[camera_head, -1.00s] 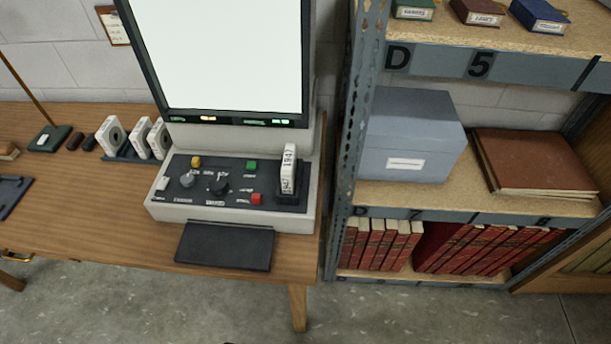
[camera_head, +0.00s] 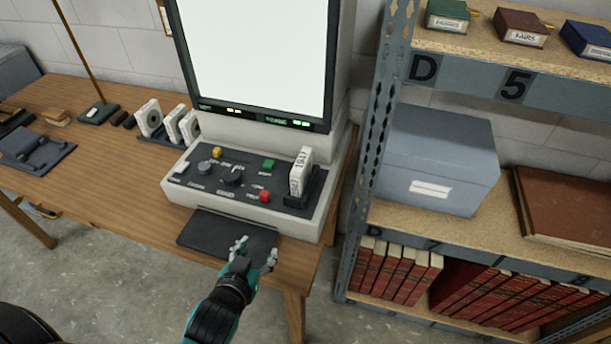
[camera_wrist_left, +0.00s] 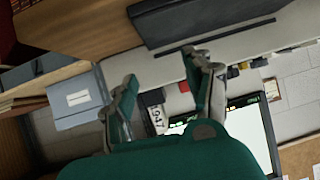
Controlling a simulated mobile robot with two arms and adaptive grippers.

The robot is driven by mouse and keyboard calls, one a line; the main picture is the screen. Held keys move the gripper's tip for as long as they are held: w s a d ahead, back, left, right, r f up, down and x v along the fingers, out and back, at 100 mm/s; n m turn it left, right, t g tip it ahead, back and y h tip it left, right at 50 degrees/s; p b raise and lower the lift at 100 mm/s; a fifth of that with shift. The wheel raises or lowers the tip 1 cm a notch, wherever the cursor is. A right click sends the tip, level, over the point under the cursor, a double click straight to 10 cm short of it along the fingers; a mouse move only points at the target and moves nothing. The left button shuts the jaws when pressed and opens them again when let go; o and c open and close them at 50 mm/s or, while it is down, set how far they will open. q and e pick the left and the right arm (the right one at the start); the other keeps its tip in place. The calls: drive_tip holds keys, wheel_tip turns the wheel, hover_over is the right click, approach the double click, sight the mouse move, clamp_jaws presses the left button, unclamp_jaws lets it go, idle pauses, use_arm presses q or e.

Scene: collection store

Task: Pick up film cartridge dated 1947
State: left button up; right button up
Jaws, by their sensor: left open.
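The film cartridge (camera_head: 301,172) is white with a dark printed date that looks like 1947. It stands upright in a dark slot at the right end of the reader's control panel (camera_head: 248,183). My left gripper (camera_head: 256,250) is open and empty, in front of the reader over the dark front plate, lower left of the cartridge. In the left wrist view the open fingers (camera_wrist_left: 162,68) frame the cartridge (camera_wrist_left: 155,112), whose label reads 1947; it is apart from them. My right gripper is not in view.
Several other white cartridges (camera_head: 170,122) stand in a rack left of the reader. The lit screen (camera_head: 258,55) rises behind the panel. A metal shelf (camera_head: 385,150) with a grey box (camera_head: 440,160) stands close on the right.

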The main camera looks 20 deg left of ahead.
use_arm(q)
drive_tip(key=w+d+r+t+h, duration=0.1)
drive_tip(key=w+d+r+t, duration=0.15)
drive_tip(key=r, duration=0.25)
drive_tip(key=w+d+r+t, duration=0.1)
drive_tip(key=d+r+t, duration=0.1)
drive_tip(key=r+t, duration=0.3)
drive_tip(key=g+p, duration=0.2)
approach(302, 159)
drive_tip(key=w, duration=0.4)
drive_tip(key=shift+a+f+m+t, duration=0.1)
drive_tip(key=shift+f+m+t, duration=0.05)
drive_tip(key=shift+m+t, duration=0.15)
drive_tip(key=shift+w+f, duration=0.1)
drive_tip(key=shift+w, duration=0.3)
drive_tip(key=w+p, duration=0.1)
drive_tip(key=w, duration=0.3)
drive_tip(key=shift+w+p, duration=0.25)
drive_tip(key=shift+p, duration=0.05)
drive_tip(key=shift+w+f, duration=0.1)
drive_tip(key=shift+w, duration=0.2)
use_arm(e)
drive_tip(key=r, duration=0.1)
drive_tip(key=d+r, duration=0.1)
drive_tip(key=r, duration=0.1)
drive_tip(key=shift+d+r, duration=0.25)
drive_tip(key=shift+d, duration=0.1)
use_arm(q)
drive_tip(key=shift+c, duration=0.3)
clamp_jaws()
